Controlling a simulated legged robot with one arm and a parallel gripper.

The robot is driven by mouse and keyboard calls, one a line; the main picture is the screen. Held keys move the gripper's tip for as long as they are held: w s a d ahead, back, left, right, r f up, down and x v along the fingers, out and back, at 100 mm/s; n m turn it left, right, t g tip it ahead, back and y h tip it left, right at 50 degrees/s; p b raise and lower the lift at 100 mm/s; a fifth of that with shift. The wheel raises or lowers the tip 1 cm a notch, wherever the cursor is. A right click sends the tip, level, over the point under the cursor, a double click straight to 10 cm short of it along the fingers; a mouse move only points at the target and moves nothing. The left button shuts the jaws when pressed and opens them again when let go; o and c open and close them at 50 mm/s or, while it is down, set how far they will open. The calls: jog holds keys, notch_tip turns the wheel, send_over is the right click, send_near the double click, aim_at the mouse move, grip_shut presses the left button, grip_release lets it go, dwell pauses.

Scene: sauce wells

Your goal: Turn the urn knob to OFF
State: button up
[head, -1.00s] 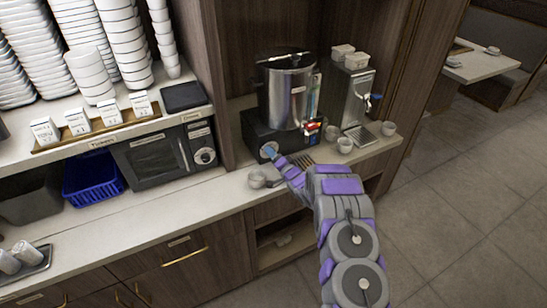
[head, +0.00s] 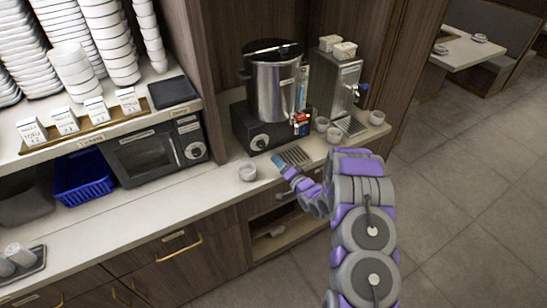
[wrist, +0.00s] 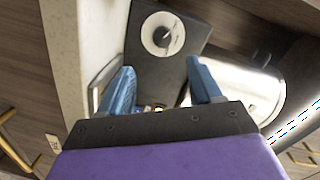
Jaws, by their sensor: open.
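The steel urn (head: 275,90) stands on a black base (head: 242,127) on the counter in the head view. Its round knob (head: 260,142) is on the front of the base. In the wrist view the knob (wrist: 163,34) is a pale dial with a dark centre, beyond my fingertips. My gripper (head: 282,166) is in front of the base and to the right of the knob, apart from it. In the wrist view my gripper (wrist: 158,78) has its two blue fingers spread with nothing between them. The knob's markings are too small to read.
A white cup (head: 247,171) stands on the counter just left of my gripper. A microwave (head: 150,153) is at left.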

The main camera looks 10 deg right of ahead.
jog(key=shift+v, duration=2.5)
jog(key=shift+w, duration=0.1)
jog(key=s+d+r+n+g+h+b, duration=0.2)
jog(key=s+d+r+n+g+h, duration=0.2)
jog(key=s+r+g+h, duration=0.65)
jog(key=s+a+r+n+g+y, duration=0.1)
jog(key=s+a+r+g, duration=0.1)
jog(key=s, duration=1.1)
jog(key=s+a+r+n+g+y, duration=0.2)
jog(key=s+a+r, duration=0.2)
jog(key=s, duration=0.9)
jog(key=s+a+r+n+g+y, duration=0.1)
jog(key=s+a+r+g, duration=0.2)
jog(key=s, duration=1)
notch_tip(320, 180, up, 2)
jog(key=shift+s+a+r+b, duration=0.15)
jog(key=shift+a+b, duration=0.3)
jog(key=shift+a, duration=0.1)
